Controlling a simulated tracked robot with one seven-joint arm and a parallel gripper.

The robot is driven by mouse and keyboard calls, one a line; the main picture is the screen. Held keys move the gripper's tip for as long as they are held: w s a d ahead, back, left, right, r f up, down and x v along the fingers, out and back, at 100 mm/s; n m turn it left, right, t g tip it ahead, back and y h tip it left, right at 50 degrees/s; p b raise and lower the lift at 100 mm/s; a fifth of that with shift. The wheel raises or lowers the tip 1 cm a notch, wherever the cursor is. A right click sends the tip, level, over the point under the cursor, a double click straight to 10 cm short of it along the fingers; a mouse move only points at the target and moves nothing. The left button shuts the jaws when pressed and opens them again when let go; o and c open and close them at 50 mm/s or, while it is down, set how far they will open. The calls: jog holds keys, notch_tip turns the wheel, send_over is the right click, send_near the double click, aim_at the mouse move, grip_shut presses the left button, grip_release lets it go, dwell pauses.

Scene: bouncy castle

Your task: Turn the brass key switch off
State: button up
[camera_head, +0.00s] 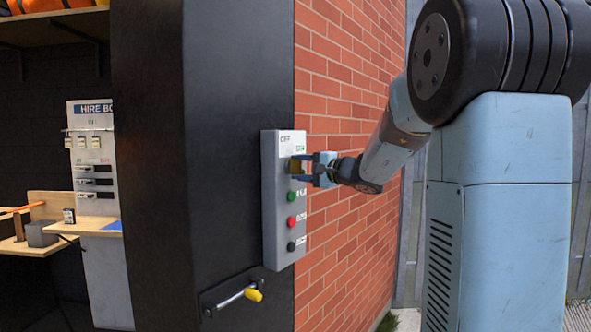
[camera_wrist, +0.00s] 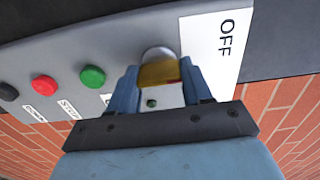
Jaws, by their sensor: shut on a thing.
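The brass key switch (camera_head: 293,166) sits near the top of a grey control box (camera_head: 270,215) on the dark pillar. In the wrist view the brass key (camera_wrist: 159,75) stands out from a round silver collar, between my fingers. My gripper (camera_head: 303,168) reaches it from the right and is shut on the key; it also shows in the wrist view (camera_wrist: 160,88). A white label reading OFF (camera_wrist: 226,38) lies beside the key on the box face. My fingers hide part of the key, so its exact turn is hard to tell.
Below the key on the box are a green button (camera_head: 292,197), a red button (camera_head: 291,222) and a black button (camera_head: 291,246). A brick wall (camera_head: 345,100) runs behind my arm.

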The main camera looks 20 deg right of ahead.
jog(key=shift+f, duration=0.3)
jog(key=o, duration=1)
jog(key=shift+r, duration=0.1)
jog(key=shift+o, duration=0.2)
jog(key=shift+r, duration=0.1)
jog(key=shift+s+d, duration=0.1)
jog(key=v, duration=1.3)
jog(key=shift+s+d, duration=0.2)
jog(key=shift+a, duration=0.15)
